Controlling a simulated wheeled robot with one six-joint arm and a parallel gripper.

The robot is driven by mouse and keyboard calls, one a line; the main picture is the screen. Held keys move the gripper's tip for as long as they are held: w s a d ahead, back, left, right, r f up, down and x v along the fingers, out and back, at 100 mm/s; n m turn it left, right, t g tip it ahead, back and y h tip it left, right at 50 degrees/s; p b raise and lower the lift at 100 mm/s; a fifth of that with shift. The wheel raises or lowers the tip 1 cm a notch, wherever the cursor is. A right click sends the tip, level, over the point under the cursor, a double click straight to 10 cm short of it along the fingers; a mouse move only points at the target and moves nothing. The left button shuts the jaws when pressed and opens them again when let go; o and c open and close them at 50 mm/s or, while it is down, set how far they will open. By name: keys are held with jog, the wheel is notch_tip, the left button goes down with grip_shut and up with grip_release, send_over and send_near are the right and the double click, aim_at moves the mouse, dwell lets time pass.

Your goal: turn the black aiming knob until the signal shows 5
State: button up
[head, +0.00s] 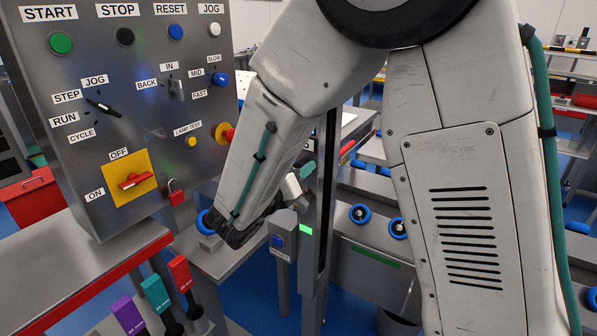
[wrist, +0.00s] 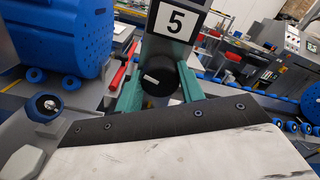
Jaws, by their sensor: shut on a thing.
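The black aiming knob (wrist: 158,82) is round, with a short white mark on the left part of its face, in the middle of the wrist view. My gripper (wrist: 160,88) has its two teal fingers on either side of the knob and is shut on it. In the head view my gripper (head: 302,178) shows only partly beside a dark upright post (head: 321,200) with a small lit green patch (head: 305,229). The knob is hidden there.
A grey control panel (head: 120,190) with labelled switches stands left. Several coloured handles, including a red one (head: 180,271), stand in front below it. A blue perforated tub (wrist: 62,38) is left of the knob in the wrist view. Rails with blue rollers (head: 359,213) run behind.

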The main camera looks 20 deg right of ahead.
jog(key=o, duration=1)
jog(key=shift+c, duration=0.2)
jog(key=v, duration=0.8)
